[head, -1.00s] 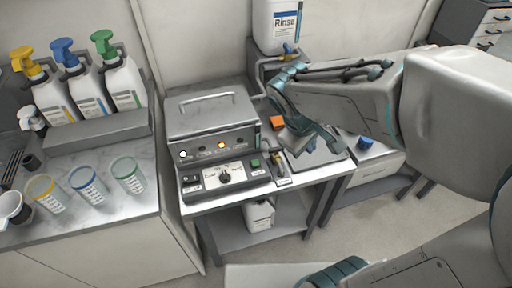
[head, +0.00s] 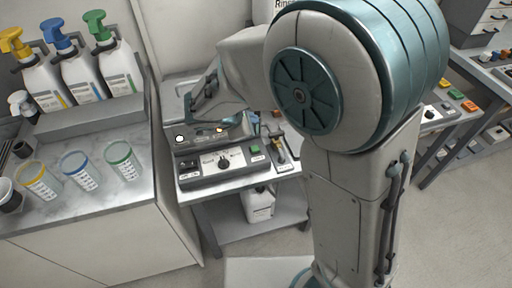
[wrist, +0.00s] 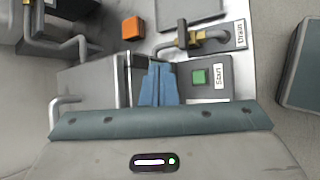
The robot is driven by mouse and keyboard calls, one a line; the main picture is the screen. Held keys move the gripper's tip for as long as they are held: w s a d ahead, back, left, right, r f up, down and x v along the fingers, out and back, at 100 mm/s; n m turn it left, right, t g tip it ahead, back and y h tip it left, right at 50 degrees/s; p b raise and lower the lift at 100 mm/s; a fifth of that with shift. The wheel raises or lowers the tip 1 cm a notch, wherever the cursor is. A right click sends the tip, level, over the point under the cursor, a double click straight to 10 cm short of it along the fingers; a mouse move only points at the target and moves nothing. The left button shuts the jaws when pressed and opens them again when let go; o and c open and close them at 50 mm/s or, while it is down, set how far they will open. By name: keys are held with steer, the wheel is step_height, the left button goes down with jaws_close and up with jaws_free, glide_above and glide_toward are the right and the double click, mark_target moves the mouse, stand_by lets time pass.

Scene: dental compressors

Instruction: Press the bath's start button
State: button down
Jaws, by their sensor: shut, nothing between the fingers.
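The bath (head: 192,177) stands on a small table in the head view, with its upper part largely covered by my arm and hand. Its green start button (head: 255,149) is at the right end of the front control panel. In the wrist view the green button (wrist: 199,77) sits on a dark panel beside a "Start" label (wrist: 219,76). My gripper (wrist: 158,66) is shut and empty. In the wrist view its fingertips appear just left of the button, apart from it in the picture. Their height above the panel cannot be told.
A drain valve (wrist: 182,36) with a yellow part and an orange block (wrist: 131,28) lie beyond the fingers. A dial (head: 223,162) and switches share the panel. Bottles with coloured pumps and several cups stand on the left counter.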

mark_target(252, 150)
steer(key=shift+f+b, duration=3.4)
steer(key=shift+f, duration=1)
steer(key=shift+f+b, duration=0.4)
steer(key=shift+b, duration=0.05)
steer(key=shift+f+b, duration=0.45)
steer(key=shift+b, duration=0.05)
steer(key=shift+r+p, duration=0.65)
steer(key=shift+r, duration=0.25)
steer(key=shift+r, duration=0.1)
step_height(252, 150, up, 5)
steer(key=p, duration=0.4)
